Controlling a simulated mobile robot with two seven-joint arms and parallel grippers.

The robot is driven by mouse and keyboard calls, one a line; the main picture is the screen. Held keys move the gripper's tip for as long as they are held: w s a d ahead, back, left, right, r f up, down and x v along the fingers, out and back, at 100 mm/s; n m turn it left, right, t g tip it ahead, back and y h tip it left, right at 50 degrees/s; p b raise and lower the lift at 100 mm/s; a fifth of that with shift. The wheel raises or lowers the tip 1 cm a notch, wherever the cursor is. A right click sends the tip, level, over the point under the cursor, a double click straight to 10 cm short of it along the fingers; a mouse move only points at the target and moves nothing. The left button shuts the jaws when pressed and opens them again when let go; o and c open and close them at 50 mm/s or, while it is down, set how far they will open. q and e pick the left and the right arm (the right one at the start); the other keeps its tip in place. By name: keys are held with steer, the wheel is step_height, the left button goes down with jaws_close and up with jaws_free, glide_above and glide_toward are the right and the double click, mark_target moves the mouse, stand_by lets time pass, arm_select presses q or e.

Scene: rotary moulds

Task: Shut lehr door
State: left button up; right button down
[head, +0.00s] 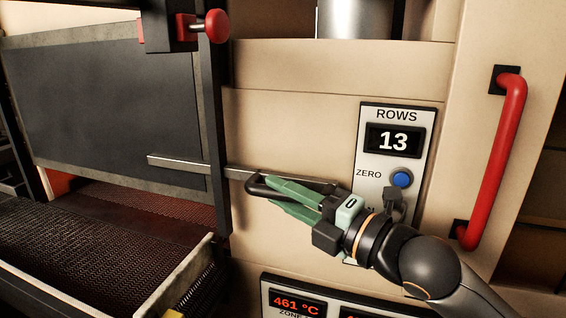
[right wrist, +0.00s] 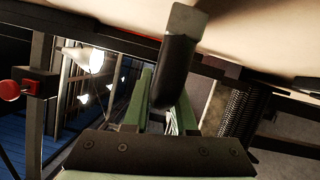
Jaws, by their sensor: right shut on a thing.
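The lehr door (head: 105,95) is a dark grey panel in a vertical frame at the left of the head view. It is raised, and an opening shows below its lower edge, above the mesh belt (head: 80,245). A flat metal bar (head: 190,164) runs across the frame near the door's lower edge to a black handle (head: 262,184). My right gripper (head: 280,197) has its green fingers shut on the black handle. The handle (right wrist: 176,70) also shows between the fingers in the right wrist view. My left gripper is not in view.
A red knob (head: 216,26) sits at the top of the door frame post (head: 213,120). A counter panel (head: 392,150) reading 13 has a blue button. A red vertical grab bar (head: 497,160) stands at the right. Temperature displays (head: 297,303) lie below.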

step_height(320, 180, down, 12)
steer(key=b, duration=0.4)
steer(key=shift+f, duration=0.2)
steer(key=c, duration=1)
jaws_free()
steer(key=shift+o, duration=1.4)
steer(key=shift+r, duration=0.2)
steer(key=shift+d, duration=0.1)
steer(key=v, duration=1.2)
steer(key=shift+s+b, duration=0.2)
steer(key=shift+b, duration=0.2)
steer(key=shift+d+f, duration=0.1)
steer(key=shift+f, duration=0.05)
